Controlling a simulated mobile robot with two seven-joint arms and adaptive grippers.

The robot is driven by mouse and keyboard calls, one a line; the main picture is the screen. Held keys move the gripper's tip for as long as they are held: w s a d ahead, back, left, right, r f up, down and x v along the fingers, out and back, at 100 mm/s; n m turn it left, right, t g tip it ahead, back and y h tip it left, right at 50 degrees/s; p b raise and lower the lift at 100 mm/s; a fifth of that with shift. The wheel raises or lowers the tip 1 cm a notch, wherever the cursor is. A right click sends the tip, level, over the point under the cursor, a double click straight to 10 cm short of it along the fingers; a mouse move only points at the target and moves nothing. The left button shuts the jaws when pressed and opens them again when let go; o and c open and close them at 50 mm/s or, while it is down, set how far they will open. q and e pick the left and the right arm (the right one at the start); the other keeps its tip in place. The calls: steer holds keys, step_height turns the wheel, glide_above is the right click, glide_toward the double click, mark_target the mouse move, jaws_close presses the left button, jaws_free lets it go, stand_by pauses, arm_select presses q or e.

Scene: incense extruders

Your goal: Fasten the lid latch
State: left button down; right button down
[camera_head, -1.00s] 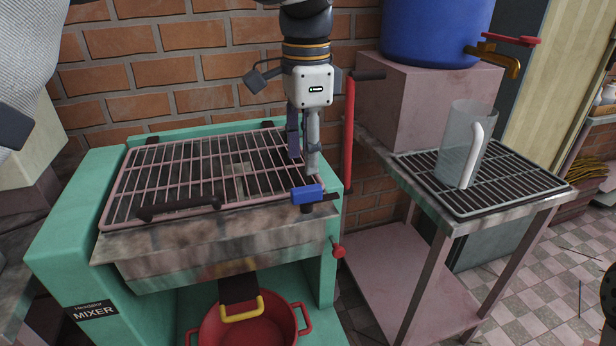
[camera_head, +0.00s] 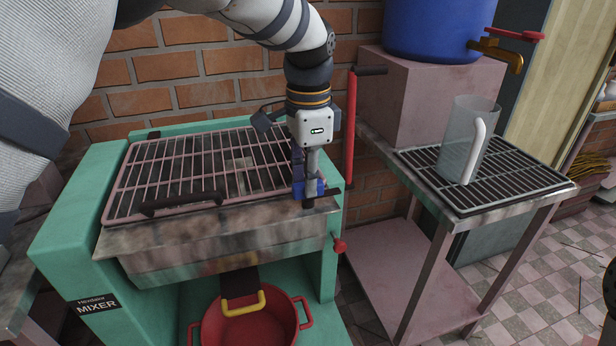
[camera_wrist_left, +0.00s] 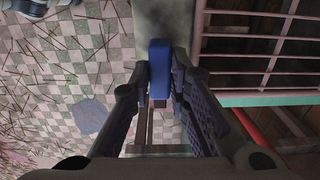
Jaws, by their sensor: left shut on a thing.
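The blue lid latch (camera_head: 318,188) sits at the front right corner of the green mixer (camera_head: 75,232). The barred lid (camera_head: 180,172) lies flat over the mixer's tub, with its dark handle (camera_head: 180,204) along the front edge. My left gripper (camera_head: 309,188) points down from above and is shut on the latch, partly hiding it. In the left wrist view the latch (camera_wrist_left: 160,62) is between the two fingers (camera_wrist_left: 158,95), with the lid's bars to the right.
A red pot (camera_head: 250,325) stands below the mixer's yellow handle (camera_head: 243,305). A red lever (camera_head: 350,130) stands upright just right of my left gripper. A metal stand (camera_head: 455,205) carries a clear jug (camera_head: 466,140), and a blue barrel (camera_head: 435,30) is behind it.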

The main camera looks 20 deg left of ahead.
steer(key=shift+r, duration=0.1)
arm_select(q)
steer(key=n, duration=0.3)
steer(key=shift+r+p, duration=0.15)
steer(key=shift+p, duration=0.25)
steer(key=n, duration=0.4)
steer(key=shift+p, duration=0.3)
steer(key=n, duration=0.5)
steer(key=shift+n, duration=3)
arm_select(e)
steer(key=shift+w+r+t, duration=0.5)
steer(key=shift+w+r, duration=0.45)
steer(key=shift+w, duration=0.15)
arm_select(q)
steer(key=c, duration=1.5)
jaws_free()
